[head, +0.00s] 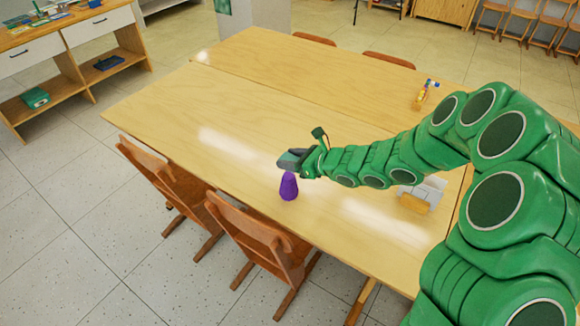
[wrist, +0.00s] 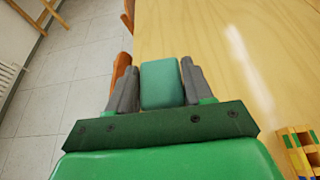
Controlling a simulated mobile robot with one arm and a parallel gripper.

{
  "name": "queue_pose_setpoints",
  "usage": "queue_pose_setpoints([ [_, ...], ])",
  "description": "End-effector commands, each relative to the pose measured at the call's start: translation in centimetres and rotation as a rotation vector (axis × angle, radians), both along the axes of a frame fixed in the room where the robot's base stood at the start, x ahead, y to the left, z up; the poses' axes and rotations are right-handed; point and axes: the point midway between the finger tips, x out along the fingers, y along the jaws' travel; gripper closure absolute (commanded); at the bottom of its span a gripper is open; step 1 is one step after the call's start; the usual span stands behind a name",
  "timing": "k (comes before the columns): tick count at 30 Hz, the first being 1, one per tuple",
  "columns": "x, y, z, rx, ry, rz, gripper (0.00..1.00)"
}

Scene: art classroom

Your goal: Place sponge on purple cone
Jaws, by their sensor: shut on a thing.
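The purple cone (head: 288,187) stands upright on the wooden table (head: 150,110), near its front edge. My gripper (head: 290,160) is just above the cone's top in the head view; I cannot tell whether there is contact. In the wrist view, the grey fingers of my gripper (wrist: 153,85) are shut on a green block-shaped sponge (wrist: 161,84). The sponge is hard to make out in the head view. The cone does not show in the wrist view, where the sponge and gripper may hide it.
Two wooden chairs (head: 255,236) stand at the front edge. A white and yellow object (head: 416,202) lies beneath my arm. A small colourful object (head: 424,94) stands at the far right. A wooden piece with coloured blocks (wrist: 300,150) shows in the wrist view. The table's left part is clear.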

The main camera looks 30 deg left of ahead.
Motion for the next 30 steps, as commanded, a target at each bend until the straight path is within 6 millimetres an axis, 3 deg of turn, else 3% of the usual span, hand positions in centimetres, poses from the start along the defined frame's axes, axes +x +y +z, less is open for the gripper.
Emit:
queue_pose_setpoints([
  [11,0.6,0.7,-1.4,-0.002,0.002,0.001,0.77],
  [21,0.7,0.8,-4.3,0.000,0.002,0.001,0.77],
  [30,0.7,0.8,-4.4,0.001,0.001,0.001,0.77],
])
